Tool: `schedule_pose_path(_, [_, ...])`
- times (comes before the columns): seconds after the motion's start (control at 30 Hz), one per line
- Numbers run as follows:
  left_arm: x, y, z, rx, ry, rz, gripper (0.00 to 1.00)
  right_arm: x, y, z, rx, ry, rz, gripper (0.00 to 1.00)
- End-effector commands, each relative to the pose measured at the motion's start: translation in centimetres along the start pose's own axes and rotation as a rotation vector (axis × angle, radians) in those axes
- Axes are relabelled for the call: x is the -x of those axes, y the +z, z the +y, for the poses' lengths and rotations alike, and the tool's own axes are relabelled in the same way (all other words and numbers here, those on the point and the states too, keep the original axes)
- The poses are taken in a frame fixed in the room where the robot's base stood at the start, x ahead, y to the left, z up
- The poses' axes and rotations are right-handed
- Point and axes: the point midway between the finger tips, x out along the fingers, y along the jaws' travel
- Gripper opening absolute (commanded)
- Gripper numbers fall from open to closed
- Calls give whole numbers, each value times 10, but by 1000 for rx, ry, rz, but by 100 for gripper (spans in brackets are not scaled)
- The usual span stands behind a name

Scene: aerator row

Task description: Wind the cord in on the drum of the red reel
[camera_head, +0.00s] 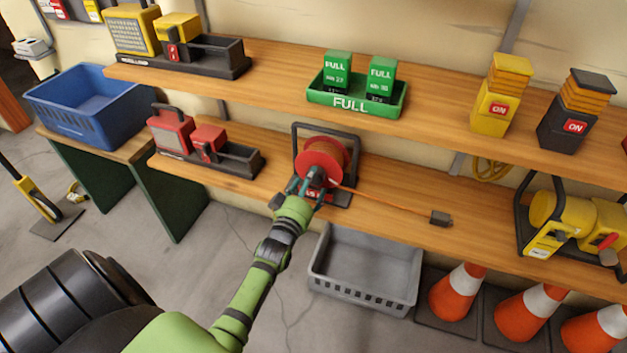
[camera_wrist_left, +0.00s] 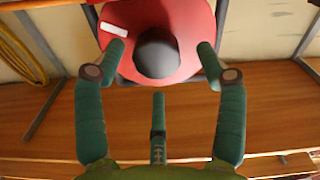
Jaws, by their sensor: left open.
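The red reel (camera_head: 322,165) stands in a black frame on the lower wooden shelf. Its orange cord (camera_head: 385,203) runs out to the right along the shelf and ends in a dark plug (camera_head: 441,218). My left gripper (camera_head: 311,183) is at the front of the reel. In the left wrist view, the open fingers (camera_wrist_left: 158,75) stand on either side of the dark round knob (camera_wrist_left: 157,55) on the red disc (camera_wrist_left: 185,20), apart from it. The fingers partly hide the lower front of the reel in the head view. My right gripper is not in view.
A grey crate (camera_head: 365,243) stands on the floor below the shelf, with orange cones (camera_head: 457,292) to its right. A red charger unit (camera_head: 185,138) is left of the reel and a yellow machine (camera_head: 565,222) is far right. A green tray (camera_head: 310,93) sits on the shelf above.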

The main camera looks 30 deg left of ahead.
Motion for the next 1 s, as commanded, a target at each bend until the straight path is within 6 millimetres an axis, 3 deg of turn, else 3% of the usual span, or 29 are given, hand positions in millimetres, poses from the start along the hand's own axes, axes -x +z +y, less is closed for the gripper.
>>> schedule_pose_path(0.2, [-26,1,0,0,1,-1,71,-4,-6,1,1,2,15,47])
schedule_pose_path(0.53, [-30,1,0,-1,1,-2,71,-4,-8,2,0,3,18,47])
schedule_pose_path(0.57, [-30,1,0,-1,1,-2,63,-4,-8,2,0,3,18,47])
schedule_pose_path(0.6, [-30,1,0,-1,1,-2,47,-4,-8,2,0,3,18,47])
schedule_pose_path(0.7, [-30,1,0,-1,1,-2,15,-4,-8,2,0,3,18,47])
schedule_pose_path(1.0, [-30,0,1,-12,1,1,15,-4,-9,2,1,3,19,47])
